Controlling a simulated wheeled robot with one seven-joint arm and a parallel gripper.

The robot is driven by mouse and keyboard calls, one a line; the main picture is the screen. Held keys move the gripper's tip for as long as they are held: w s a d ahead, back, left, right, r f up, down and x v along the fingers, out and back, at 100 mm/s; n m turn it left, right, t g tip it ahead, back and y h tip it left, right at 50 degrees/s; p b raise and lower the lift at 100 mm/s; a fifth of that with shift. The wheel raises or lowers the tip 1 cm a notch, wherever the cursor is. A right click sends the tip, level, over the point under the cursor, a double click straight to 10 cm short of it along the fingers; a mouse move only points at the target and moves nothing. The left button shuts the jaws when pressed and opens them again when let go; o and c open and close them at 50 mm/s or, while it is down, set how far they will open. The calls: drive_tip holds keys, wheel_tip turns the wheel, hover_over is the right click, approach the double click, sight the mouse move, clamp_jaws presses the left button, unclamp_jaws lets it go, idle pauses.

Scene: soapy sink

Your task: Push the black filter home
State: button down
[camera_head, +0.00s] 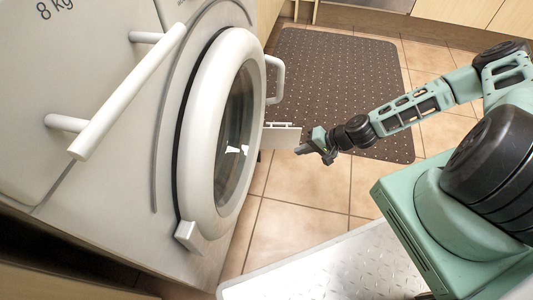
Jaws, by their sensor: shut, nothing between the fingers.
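I cannot make out the black filter; the round door and the pale flap may hide it. The washing machine (110,190) fills the left side, with its round white-rimmed door (208,150). A pale flat flap (282,137) sticks out from the low front of the machine, just right of the door. My gripper (304,149) is shut and empty, low beside the flap's right edge. Its fingertips point left toward the flap; I cannot tell whether they touch it.
A white bar handle (128,90) juts out at the upper left, and a smaller door handle (276,80) stands out on the door's right. A dark dotted mat (335,75) lies on the tiled floor (295,225). Wooden cabinets (455,12) line the back.

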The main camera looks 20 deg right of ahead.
sight(260, 157)
drive_tip(key=b+x, duration=0.2)
drive_tip(key=x, duration=0.2)
drive_tip(key=a+r+b+x, duration=0.1)
drive_tip(key=b+x, duration=0.1)
drive_tip(key=x, duration=0.2)
drive_tip(key=b+x, duration=0.3)
drive_tip(key=x, duration=0.1)
drive_tip(key=shift+w+a+r, duration=0.4)
drive_tip(key=shift+w+a, duration=0.2)
drive_tip(key=shift+a, duration=0.1)
drive_tip(key=shift+a, duration=0.1)
drive_tip(key=shift+w+a+p, duration=0.35)
drive_tip(key=shift+w+a, duration=0.35)
drive_tip(key=shift+a, duration=0.35)
drive_tip(key=shift+w+a+p, duration=0.3)
drive_tip(key=shift+w+a, duration=0.45)
drive_tip(key=shift+a, duration=0.25)
